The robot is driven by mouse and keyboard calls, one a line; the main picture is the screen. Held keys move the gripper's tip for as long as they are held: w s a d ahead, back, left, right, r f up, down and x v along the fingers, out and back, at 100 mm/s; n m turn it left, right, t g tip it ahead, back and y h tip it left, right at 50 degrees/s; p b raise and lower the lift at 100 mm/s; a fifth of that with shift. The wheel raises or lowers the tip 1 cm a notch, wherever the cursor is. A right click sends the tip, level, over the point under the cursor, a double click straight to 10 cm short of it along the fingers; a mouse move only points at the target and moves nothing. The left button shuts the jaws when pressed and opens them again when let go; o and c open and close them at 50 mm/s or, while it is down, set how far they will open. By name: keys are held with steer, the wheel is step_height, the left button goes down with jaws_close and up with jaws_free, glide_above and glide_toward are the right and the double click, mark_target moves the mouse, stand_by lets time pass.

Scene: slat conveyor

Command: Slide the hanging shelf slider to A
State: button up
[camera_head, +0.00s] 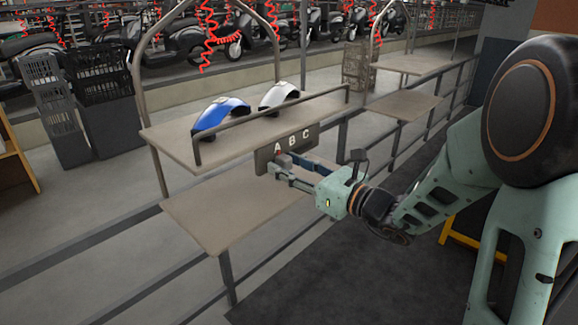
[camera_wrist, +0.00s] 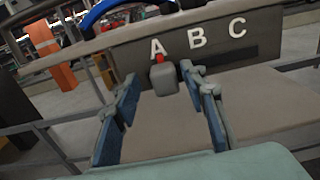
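The shelf slider is a grey block-shaped knob (camera_wrist: 164,79) with a red pointer on top, on a dark panel (camera_wrist: 125,62) lettered A, B, C. In the wrist view the red pointer is directly under the letter A, and a dark slot runs to the right under B and C. The panel (camera_head: 313,135) hangs at the front edge of the upper shelf in the head view. My gripper (camera_wrist: 164,84) is open, with one blue-padded finger on each side of the knob and visible gaps between. In the head view, my gripper (camera_head: 281,164) partly hides the knob.
The upper shelf (camera_head: 185,148) carries a blue fender (camera_head: 222,115) and a white fender (camera_head: 279,95) behind a dark rail. A bare lower shelf (camera_head: 225,205) lies below my gripper. Dark crates (camera_head: 100,90) stand at the left, and dark guard rails run alongside.

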steer(key=v, duration=1.2)
